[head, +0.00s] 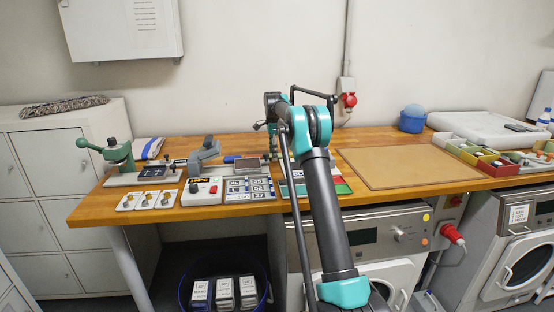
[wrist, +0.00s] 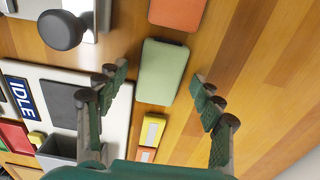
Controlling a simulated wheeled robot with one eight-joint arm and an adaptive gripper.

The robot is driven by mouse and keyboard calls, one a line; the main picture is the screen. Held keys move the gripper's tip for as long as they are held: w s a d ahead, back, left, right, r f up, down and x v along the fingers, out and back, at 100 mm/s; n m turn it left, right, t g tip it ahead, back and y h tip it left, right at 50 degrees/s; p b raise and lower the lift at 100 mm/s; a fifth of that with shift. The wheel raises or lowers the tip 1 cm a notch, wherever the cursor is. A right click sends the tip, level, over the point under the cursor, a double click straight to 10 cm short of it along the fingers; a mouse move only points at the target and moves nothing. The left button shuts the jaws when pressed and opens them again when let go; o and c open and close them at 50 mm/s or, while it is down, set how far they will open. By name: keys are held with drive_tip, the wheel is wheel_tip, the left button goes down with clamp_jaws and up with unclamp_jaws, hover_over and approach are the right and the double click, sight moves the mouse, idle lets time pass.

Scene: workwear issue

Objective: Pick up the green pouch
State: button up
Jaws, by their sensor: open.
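The green pouch (wrist: 163,72) lies flat on the wooden bench top in the wrist view, a pale green rounded rectangle in the upper middle. My gripper (wrist: 158,80) is open and empty, its two dark green fingers apart on the left and right of the pouch in the picture. No finger visibly touches it, and the height gap is hard to judge. In the head view my arm covers this part of the bench, and I cannot make out the pouch there.
An orange pouch (wrist: 177,12) lies just above the green one in the wrist view. A small yellow labelled item (wrist: 152,131) lies just below it. A white panel with an IDLE sign (wrist: 20,97) and a black knob (wrist: 61,30) are to the left. Bare wood is to the right.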

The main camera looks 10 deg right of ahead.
drive_tip(key=c, duration=1.2)
drive_tip(key=shift+c, duration=0.2)
drive_tip(key=shift+r, duration=0.1)
